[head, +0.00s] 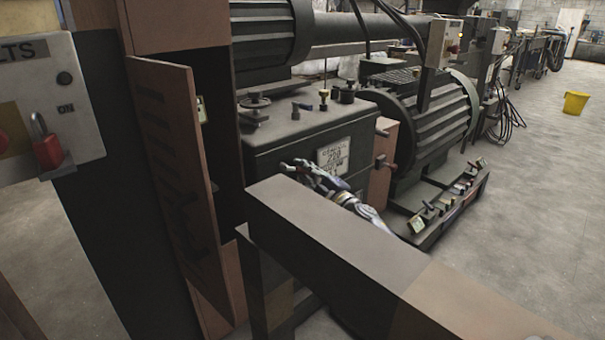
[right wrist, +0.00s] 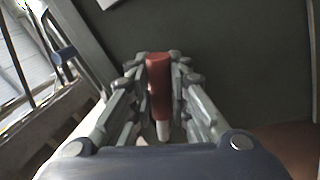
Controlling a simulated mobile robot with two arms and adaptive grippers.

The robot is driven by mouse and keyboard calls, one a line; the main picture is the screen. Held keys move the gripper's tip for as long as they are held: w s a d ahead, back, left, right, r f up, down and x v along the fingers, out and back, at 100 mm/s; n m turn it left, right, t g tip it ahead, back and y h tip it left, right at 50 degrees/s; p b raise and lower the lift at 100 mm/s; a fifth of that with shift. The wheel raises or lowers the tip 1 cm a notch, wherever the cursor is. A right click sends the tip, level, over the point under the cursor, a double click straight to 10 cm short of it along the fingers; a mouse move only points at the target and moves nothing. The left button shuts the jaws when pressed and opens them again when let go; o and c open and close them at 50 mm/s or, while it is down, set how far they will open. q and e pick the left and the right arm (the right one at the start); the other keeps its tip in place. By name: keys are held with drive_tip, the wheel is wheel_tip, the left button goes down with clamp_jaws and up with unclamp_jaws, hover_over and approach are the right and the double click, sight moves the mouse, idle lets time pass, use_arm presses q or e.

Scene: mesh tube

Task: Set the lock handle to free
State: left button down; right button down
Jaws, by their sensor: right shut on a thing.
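The red handle (right wrist: 159,90), with a pale lower tip, is between the fingers of my right gripper (right wrist: 160,72) in the right wrist view. The fingers are shut on it from both sides, in front of a dark green machine face. In the head view my right gripper (head: 294,168) is at the front of the dark green gearbox (head: 285,150), beside its white label plate (head: 333,155). The held handle cannot be made out there. My left gripper is not in view.
A long dark beam (head: 330,235) crosses the foreground, in front of my right forearm. A brown panel door (head: 170,150) stands open at left, near a red padlock (head: 47,150). A ribbed motor (head: 430,120) is beyond the gearbox. Open floor lies at right, with a yellow bucket (head: 575,103).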

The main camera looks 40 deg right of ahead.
drive_tip(key=shift+f, duration=0.1)
drive_tip(key=c, duration=1.5)
unclamp_jaws()
drive_tip(key=shift+s, duration=0.1)
drive_tip(key=shift+s+f, duration=0.35)
drive_tip(key=shift+s, duration=1.6)
drive_tip(key=shift+s+f, duration=0.3)
drive_tip(key=shift+s, duration=1.7)
drive_tip(key=shift+s+f, duration=0.35)
drive_tip(key=shift+s, duration=1.6)
